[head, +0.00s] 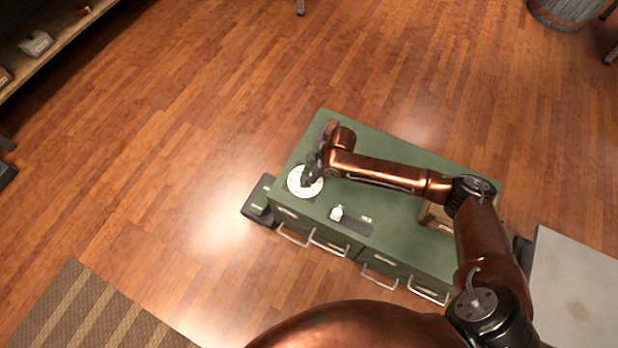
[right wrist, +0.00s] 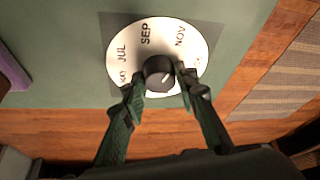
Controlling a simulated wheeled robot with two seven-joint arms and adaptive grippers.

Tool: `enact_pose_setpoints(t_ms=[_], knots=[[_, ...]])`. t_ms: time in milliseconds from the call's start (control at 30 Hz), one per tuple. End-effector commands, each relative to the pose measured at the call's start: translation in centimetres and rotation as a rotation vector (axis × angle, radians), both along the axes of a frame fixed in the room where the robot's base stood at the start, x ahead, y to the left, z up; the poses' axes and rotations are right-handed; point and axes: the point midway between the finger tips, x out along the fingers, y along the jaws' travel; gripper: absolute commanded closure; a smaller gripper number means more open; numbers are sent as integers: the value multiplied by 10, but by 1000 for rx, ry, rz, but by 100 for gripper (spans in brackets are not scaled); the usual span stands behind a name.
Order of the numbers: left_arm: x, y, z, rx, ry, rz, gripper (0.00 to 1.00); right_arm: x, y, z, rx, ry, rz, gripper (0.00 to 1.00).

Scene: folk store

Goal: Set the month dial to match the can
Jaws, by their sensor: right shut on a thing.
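The month dial (head: 296,182) is a white disc on the near left corner of a green cabinet top (head: 385,150). In the right wrist view the dial (right wrist: 120,65) shows JUL, SEP and NOV; its lower part is hidden by my fingers. My right gripper (head: 313,178) is over the dial, shut on the dark round knob (right wrist: 156,68) at its centre, with one finger on each side. A short pale mark shows on the knob; which month it points to I cannot tell. A small pale can (head: 337,213) stands on the cabinet; its print is too small to read.
A wooden box (head: 436,217) sits at the cabinet's right, partly behind my arm. Drawer handles (head: 327,245) stick out in front.

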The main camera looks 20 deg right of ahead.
Motion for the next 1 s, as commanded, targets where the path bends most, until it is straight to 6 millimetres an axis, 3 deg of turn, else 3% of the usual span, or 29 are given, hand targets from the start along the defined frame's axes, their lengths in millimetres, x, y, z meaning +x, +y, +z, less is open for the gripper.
enact_pose_setpoints(t_ms=[300,333,567,867,1000], knots=[[-2,1,1,4,9,-1,60,0,0,-1,1,2,-5,97],[-2,1,1,4,9,-1,60,0,0,-1,1,2,-5,72],[-2,1,1,4,8,-1,60,0,0,-1,1,1,-4,56],[-1,1,0,4,6,-1,60,0,0,1,1,1,-4,55],[-1,1,1,4,6,-1,60,-2,-5,13,0,0,-3,55]])
